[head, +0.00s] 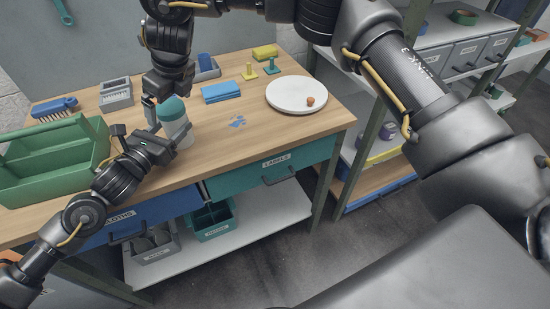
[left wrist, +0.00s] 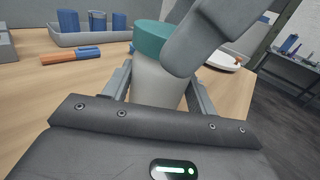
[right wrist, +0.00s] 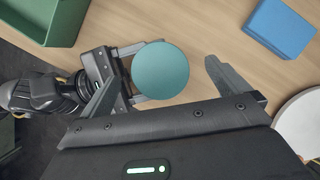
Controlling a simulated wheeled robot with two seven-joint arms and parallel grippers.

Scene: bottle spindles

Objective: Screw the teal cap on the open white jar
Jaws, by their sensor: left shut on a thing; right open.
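The white jar (head: 179,131) stands upright near the front of the wooden bench. My left gripper (left wrist: 158,92) is shut on its body, one finger on each side. The teal cap (head: 173,108) sits on top of the jar; I cannot tell how tightly it is seated. In the right wrist view the round cap (right wrist: 160,70) lies between the spread fingers of my right gripper (right wrist: 163,88), with a gap on the right side. The right gripper is open, coming down from above. In the left wrist view a right finger partly hides the cap (left wrist: 152,40).
A green caddy (head: 50,165) stands at the left, near my left arm. A blue sponge (head: 220,92) and a white round plate (head: 296,95) lie to the right. A brush (head: 54,108) and grey tray (head: 116,95) are behind.

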